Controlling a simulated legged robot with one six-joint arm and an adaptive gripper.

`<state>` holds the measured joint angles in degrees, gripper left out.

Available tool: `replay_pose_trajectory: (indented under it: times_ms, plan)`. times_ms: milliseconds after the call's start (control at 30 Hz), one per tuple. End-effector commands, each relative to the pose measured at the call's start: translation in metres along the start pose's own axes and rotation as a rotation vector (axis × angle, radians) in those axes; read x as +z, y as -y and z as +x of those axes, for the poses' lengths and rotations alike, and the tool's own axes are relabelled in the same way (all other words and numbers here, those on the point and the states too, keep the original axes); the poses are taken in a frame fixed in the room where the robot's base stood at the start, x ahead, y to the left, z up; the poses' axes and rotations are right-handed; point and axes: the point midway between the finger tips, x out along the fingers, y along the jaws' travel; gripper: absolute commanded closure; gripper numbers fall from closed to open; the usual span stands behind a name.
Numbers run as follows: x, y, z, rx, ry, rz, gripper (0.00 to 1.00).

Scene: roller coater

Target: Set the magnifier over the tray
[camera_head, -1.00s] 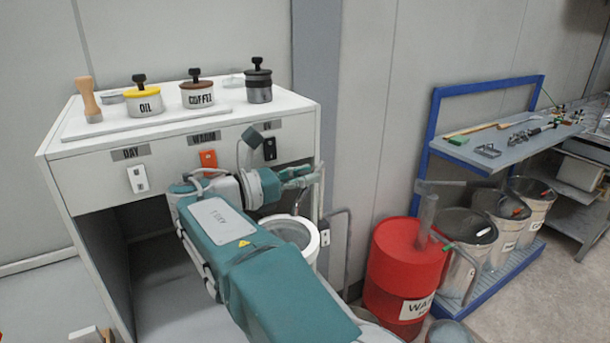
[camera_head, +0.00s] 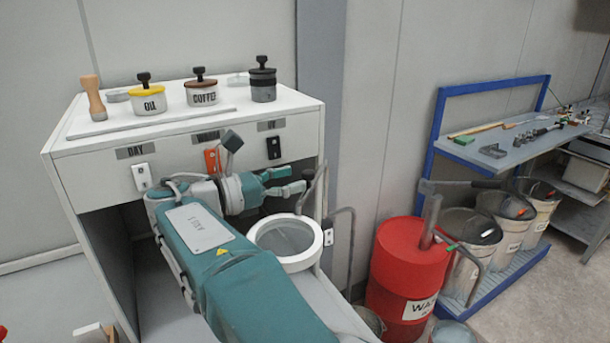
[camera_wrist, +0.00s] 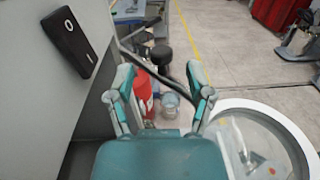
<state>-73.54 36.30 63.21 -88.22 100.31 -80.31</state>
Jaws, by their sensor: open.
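The magnifier, a thick white ring around a clear lens (camera_head: 302,262), lies roughly flat in front of the cabinet's right side. Its near left part is partly hidden by my arm. It fills the lower right of the wrist view (camera_wrist: 297,135). My gripper (camera_head: 297,181) is open and empty, just above and behind the ring, with its fingers pointing right. In the wrist view my gripper (camera_wrist: 161,74) has both fingers apart, left of the ring and not touching it. I cannot clearly make out the tray; small coloured bits show through the lens.
The white cabinet (camera_head: 90,165) carries jars on top and DAY, WARM and UV switches; the black switch (camera_head: 273,148) is near my gripper. Thin grey rods (camera_head: 345,240) stand right of the ring. A red drum (camera_head: 405,265) and a blue-framed bench (camera_head: 436,140) stand further right.

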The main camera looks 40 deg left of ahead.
Motion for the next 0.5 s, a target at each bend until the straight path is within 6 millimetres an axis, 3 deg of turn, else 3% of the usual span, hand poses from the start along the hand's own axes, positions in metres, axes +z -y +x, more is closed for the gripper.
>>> replay_pose_trajectory:
  times_ms: [233,500]
  plan:
    - [-0.001,-0.001,-0.053,0.003,-0.001,-0.001,0.32]
    - [-0.001,-0.001,-0.079,0.000,-0.002,-0.001,0.32]
